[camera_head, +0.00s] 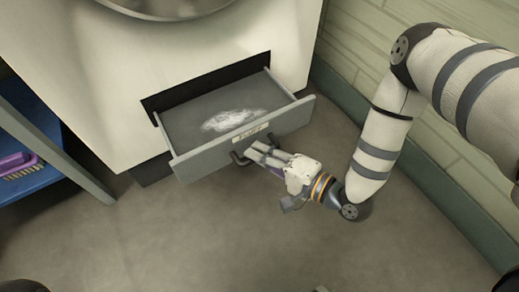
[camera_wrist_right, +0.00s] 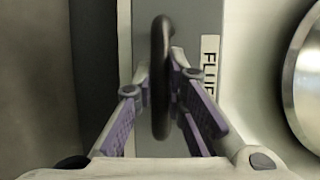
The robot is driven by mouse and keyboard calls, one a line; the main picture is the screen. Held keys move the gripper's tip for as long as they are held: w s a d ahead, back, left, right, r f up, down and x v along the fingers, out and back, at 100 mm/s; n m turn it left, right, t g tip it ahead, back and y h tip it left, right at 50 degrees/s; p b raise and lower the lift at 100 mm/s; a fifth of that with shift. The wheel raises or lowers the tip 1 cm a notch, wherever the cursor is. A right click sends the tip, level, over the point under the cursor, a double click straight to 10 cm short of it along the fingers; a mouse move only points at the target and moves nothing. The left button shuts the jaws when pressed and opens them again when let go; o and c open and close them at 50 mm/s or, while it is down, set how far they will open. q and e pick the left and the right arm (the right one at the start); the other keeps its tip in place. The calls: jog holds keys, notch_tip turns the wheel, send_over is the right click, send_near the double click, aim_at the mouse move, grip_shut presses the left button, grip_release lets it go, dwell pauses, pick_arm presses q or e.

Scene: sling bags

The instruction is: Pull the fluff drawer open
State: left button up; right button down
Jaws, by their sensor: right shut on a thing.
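The fluff drawer (camera_head: 245,137) is a grey drawer low in the front of the white machine (camera_head: 150,70). It stands pulled out, with white fluff (camera_head: 233,120) lying on its floor. A label reading FLUFF is on its front, and it also shows in the right wrist view (camera_wrist_right: 209,62). My right gripper (camera_head: 255,154) is shut on the dark drawer handle (camera_wrist_right: 160,75), with its fingers on either side of the bar in the right wrist view. My left gripper is not in view.
A blue shelf (camera_head: 35,178) with a purple brush (camera_head: 18,165) on it stands at the left. A green-grey panelled wall (camera_head: 360,45) runs along the right. The floor (camera_head: 180,235) in front of the drawer is clear.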

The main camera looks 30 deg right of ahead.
jog(key=c, duration=1.9)
grip_release()
jog(key=shift+s, duration=0.1)
jog(key=v, duration=1.1)
jog(key=shift+s+d+r, duration=0.2)
jog(key=shift+s, duration=0.15)
